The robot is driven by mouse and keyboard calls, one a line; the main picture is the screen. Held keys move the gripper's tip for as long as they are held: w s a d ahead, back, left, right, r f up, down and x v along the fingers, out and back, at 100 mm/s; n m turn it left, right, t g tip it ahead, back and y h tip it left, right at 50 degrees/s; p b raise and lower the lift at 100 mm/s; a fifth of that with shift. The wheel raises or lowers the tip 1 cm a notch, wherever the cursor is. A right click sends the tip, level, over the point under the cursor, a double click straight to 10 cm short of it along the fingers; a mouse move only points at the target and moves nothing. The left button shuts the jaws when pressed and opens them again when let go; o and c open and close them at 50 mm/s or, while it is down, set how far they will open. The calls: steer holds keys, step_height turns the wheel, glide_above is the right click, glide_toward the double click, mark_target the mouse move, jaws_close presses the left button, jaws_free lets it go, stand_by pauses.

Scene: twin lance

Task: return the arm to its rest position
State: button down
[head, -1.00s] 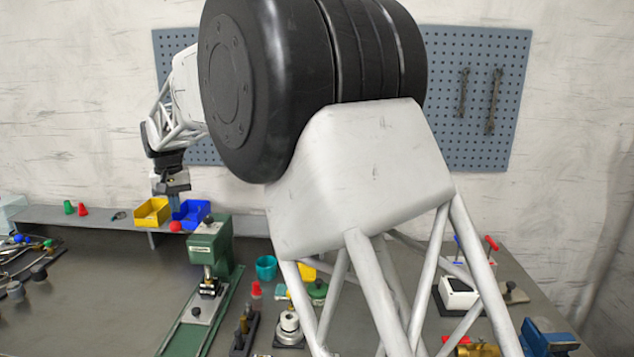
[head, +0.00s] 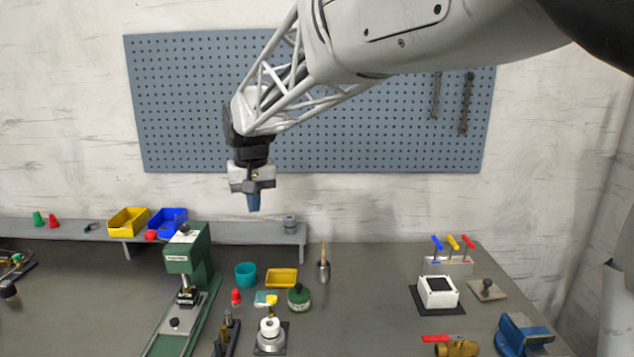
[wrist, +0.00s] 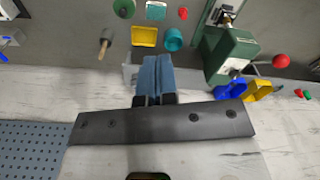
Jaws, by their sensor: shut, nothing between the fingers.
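My gripper (head: 253,201) hangs from my arm in front of the pegboard, pointing down, well above the bench. Its blue fingers are together with nothing between them. In the wrist view the shut blue fingers (wrist: 156,75) show in the middle, over the edge of the shelf and bench. My arm crosses the top of the head view from the upper right and hides part of the pegboard.
A green press (head: 189,260) stands below and left of my gripper. Yellow (head: 128,222) and blue (head: 167,220) bins sit on the rear shelf (head: 240,230). Several small items, a white box (head: 437,292) and a blue vise (head: 523,335) occupy the bench. The air around my gripper is clear.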

steer(key=s+d+m, duration=0.1)
steer(key=s+d, duration=0.6)
steer(key=d, duration=0.5)
steer(key=s+d+f+m, duration=0.1)
steer(key=s+d+f, duration=0.2)
steer(key=s+d, duration=0.4)
steer(key=s+d+f+m+t, duration=0.1)
steer(key=s+d+f, duration=0.3)
steer(key=s, duration=0.7)
steer(key=s+d+f+m, duration=0.1)
steer(key=s+d+f, duration=0.2)
steer(key=s+d, duration=0.6)
steer(key=shift+s+d+f+t+h, duration=0.3)
steer(key=shift+f, duration=0.05)
steer(key=shift+w+r, duration=0.1)
steer(key=shift+w, duration=0.05)
